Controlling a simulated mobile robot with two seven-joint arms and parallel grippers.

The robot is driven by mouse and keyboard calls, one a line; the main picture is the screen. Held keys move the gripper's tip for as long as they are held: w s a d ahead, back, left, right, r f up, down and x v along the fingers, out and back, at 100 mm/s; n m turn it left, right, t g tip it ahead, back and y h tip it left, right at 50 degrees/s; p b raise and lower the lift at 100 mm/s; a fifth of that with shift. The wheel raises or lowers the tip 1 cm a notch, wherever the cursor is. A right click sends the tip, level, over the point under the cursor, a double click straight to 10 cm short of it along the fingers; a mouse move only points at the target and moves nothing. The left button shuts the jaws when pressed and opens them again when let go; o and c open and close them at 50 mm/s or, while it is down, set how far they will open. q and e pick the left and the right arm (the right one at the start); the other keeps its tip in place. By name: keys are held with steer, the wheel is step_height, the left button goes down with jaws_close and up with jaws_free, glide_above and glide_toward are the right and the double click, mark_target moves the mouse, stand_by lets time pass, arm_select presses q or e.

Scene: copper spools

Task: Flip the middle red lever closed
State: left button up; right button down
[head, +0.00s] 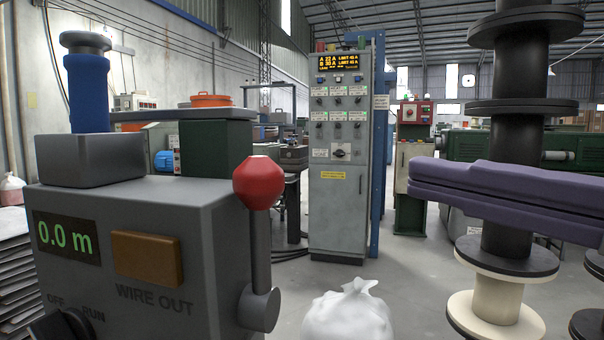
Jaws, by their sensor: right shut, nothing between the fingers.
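A red ball knob tops a grey lever (259,186) on the right side of a grey machine box (215,260). The lever stands upright, its shaft running down to a round grey pivot. It is the only red-knobbed lever that I see. My right gripper (418,182), with purple fingers, reaches in from the right. Its fingers lie together, shut and empty. Its tips are well to the right of the red knob in the picture, with a clear gap between. My left gripper is not in view.
The box carries a 0.0 m display (66,238), an amber WIRE OUT button (146,259) and an OFF/RUN knob (66,325). A stack of black and cream spools (497,300) stands behind my right gripper. A white bag (348,315) sits at bottom centre. A tall grey cabinet (340,215) stands behind.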

mark_target(261, 248)
steer(key=w+a+p, duration=0.2)
steer(key=w+a, duration=0.1)
steer(key=a, duration=0.5)
steer(key=shift+w+a, duration=0.35)
stand_by(0.4)
steer(key=shift+s+n+b, duration=0.25)
steer(key=shift+n+b, duration=0.05)
steer(key=shift+b, duration=0.05)
